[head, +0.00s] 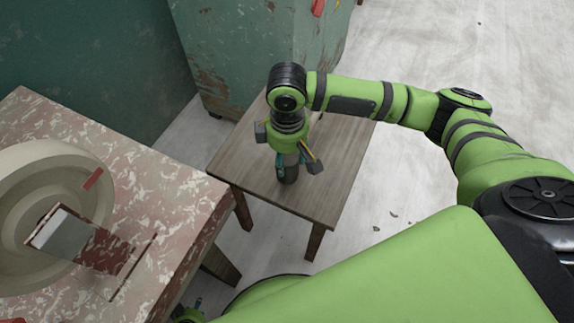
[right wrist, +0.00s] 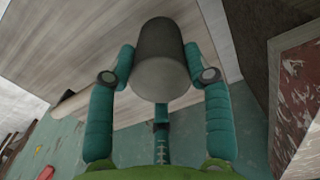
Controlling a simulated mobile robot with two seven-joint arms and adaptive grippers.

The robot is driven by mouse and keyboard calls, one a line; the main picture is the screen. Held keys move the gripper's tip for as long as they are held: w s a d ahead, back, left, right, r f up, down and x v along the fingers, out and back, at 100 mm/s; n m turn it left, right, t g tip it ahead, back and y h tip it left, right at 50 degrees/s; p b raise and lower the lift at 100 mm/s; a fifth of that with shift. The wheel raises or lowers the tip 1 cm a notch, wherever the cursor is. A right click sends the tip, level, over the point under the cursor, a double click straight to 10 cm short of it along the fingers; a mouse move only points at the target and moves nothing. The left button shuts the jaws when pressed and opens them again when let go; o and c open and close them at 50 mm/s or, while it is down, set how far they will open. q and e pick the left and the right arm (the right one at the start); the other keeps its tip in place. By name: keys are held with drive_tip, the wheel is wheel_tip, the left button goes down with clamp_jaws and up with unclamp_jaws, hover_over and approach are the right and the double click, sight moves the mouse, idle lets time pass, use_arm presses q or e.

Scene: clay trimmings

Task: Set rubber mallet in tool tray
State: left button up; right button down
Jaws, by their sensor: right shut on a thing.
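My right gripper (head: 291,163) points down over the small wooden table (head: 340,165). It is shut on a dark grey cylinder, which I take to be the rubber mallet (head: 289,175). In the right wrist view my two teal fingers (right wrist: 160,78) press on both sides of this grey mallet (right wrist: 162,60). Its handle is not clear to me. I cannot tell whether the mallet touches the tabletop. A shallow wood-edged rectangular piece (head: 62,232) at the left may be the tool tray. A small part of my left gripper (head: 190,312) shows at the bottom edge, too cut off to read.
A speckled red-and-white worktable (head: 150,190) stands at the left with a round beige wheel basin (head: 85,180) on it. A worn green cabinet (head: 240,50) stands behind the small table. Floor between the tables is a narrow gap; the right floor is open with few crumbs.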

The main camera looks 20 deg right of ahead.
wheel_tip(320, 180, down, 4)
drive_tip(key=shift+w+f+b, duration=0.1)
drive_tip(key=shift+w+b, duration=0.05)
drive_tip(key=shift+b, duration=0.3)
use_arm(q)
drive_tip(key=shift+w+d, duration=0.1)
drive_tip(key=shift+w, duration=0.35)
use_arm(e)
drive_tip(key=c, duration=0.5)
unclamp_jaws()
drive_tip(key=shift+f, duration=0.1)
use_arm(q)
drive_tip(key=shift+f, duration=0.1)
